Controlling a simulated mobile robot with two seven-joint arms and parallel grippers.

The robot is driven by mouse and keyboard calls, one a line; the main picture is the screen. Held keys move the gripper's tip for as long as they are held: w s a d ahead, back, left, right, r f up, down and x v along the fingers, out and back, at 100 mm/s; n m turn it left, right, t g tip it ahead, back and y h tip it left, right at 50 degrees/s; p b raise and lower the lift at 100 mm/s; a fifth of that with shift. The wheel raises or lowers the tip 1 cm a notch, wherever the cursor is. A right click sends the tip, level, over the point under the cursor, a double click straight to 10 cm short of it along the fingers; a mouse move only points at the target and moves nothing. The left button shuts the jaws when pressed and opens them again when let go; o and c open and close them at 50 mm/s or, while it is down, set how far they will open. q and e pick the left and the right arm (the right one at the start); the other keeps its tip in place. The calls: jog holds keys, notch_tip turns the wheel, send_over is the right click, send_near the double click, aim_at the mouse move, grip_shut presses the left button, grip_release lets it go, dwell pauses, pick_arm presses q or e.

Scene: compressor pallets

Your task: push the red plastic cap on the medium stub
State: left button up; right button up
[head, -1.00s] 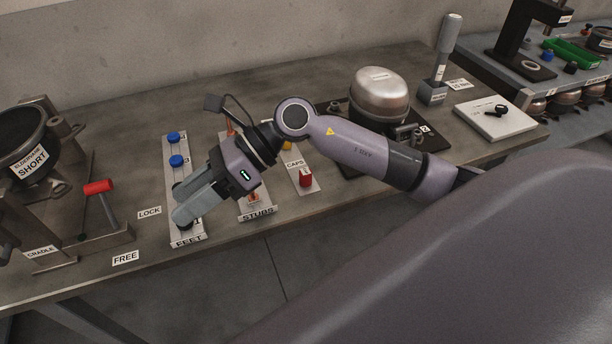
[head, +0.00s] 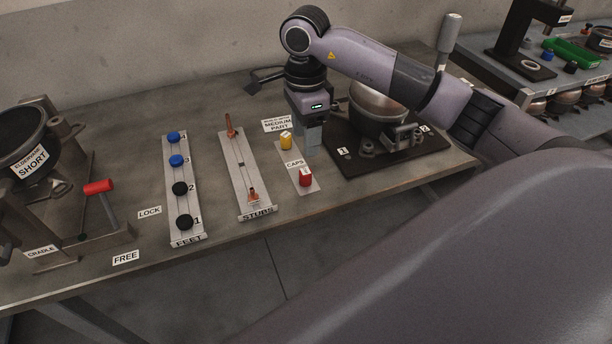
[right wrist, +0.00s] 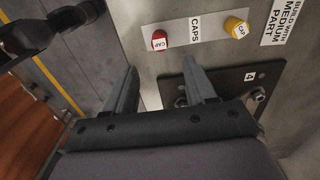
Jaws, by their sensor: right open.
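The red plastic cap (head: 305,178) stands on the small CAPS plate (head: 312,189) near the front of the bench. It also shows in the right wrist view (right wrist: 159,41), beyond my fingertips. A yellow cap (head: 286,142) stands behind it. My right gripper (head: 313,150) points down beside the caps plate, close to the dark base plate; its fingers are apart and empty in the right wrist view (right wrist: 157,75). Copper stubs stand at the back (head: 229,128) and front (head: 253,196) of the STUBS board. I cannot tell where the medium stub is. My left gripper is out of view.
A steel compressor shell (head: 376,104) sits on the dark base plate (head: 350,167), partly hidden by my right arm. The FEET board (head: 178,205) and a cradle with a red-handled lever (head: 98,187) stand left. The bench front between boards is clear.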

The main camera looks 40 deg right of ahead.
aim_at(305, 171)
jog(key=shift+f+b, duration=3.25)
jog(key=shift+f, duration=1.3)
grip_shut()
jog(key=shift+r, duration=0.2)
jog(key=shift+r+p, duration=2)
jog(key=shift+r, duration=0.85)
jog(key=shift+a, duration=0.1)
